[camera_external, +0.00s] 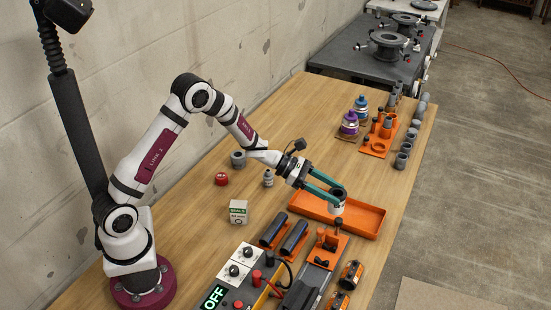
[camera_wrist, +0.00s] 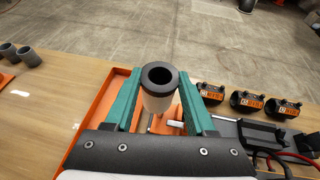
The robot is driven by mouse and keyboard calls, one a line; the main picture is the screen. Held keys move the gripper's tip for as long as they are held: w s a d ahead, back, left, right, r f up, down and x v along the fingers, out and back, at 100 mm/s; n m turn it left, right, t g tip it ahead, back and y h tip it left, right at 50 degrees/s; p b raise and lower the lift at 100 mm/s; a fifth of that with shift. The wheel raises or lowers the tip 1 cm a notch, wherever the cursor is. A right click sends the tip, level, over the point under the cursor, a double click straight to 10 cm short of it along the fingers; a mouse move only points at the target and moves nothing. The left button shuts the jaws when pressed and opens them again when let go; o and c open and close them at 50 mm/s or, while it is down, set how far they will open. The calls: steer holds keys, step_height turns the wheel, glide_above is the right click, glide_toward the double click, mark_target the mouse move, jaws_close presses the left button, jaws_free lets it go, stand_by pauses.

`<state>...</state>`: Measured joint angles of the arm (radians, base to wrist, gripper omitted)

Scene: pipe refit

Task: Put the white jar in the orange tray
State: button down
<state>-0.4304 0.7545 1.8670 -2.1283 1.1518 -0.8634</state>
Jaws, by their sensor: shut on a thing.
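My gripper (camera_external: 336,191) has teal fingers and is shut on the white jar (camera_external: 337,208). In the wrist view the jar (camera_wrist: 157,103) is a white cylinder with a dark rim and an open dark top, between both fingers. The orange tray (camera_external: 367,224) is long and shallow, and lies on the wooden table. In the external view the jar overlaps the tray's middle. I cannot tell the exact gap between the jar and the tray floor. The tray's left part (camera_wrist: 90,128) shows in the wrist view; my gripper hides much of the rest.
An orange fixture (camera_external: 327,250) and dark cylinders (camera_external: 293,237) stand close in front of the tray. Orange-and-black clamps (camera_wrist: 246,103) are to the right in the wrist view.

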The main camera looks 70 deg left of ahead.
steer(key=w+a+f, duration=0.1)
steer(key=a+f, duration=0.2)
steer(key=w+a+f, duration=0.1)
steer(key=a+f, duration=0.2)
steer(key=w+a+f, duration=0.1)
steer(key=a+f, duration=0.2)
steer(key=shift+a+f, duration=0.15)
steer(key=shift+a, duration=0.2)
steer(key=shift+f, duration=0.4)
steer(key=shift+f, duration=0.2)
steer(key=shift+c, duration=1.2)
jaws_free()
